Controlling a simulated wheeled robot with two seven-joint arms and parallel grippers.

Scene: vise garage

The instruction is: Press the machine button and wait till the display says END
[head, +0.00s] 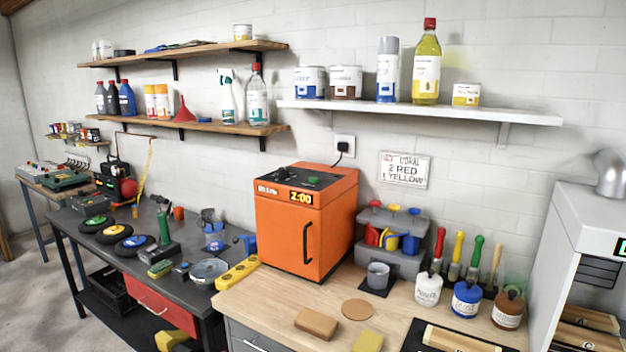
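An orange machine (283,235) with a door and a dark vertical handle stands at the back of the wooden worktop. Its display (301,198) reads what looks like 2:00 in yellow digits. The dark panel (300,178) on its top carries a dark knob and a small green button (287,181). A white machine (575,225) at the right edge has a partly cut-off dark display (622,247) with green lettering, which I cannot read. Neither of my grippers shows in the head view, so nothing of mine is seen near a button.
A white shelf (420,110) with cans and bottles hangs above. A grey organizer (405,262), a grey cup (378,276), paint jars (467,299) and brushes stand right of the orange machine. Sponges (316,323) lie in front. A dark workbench (190,290) with tools is left.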

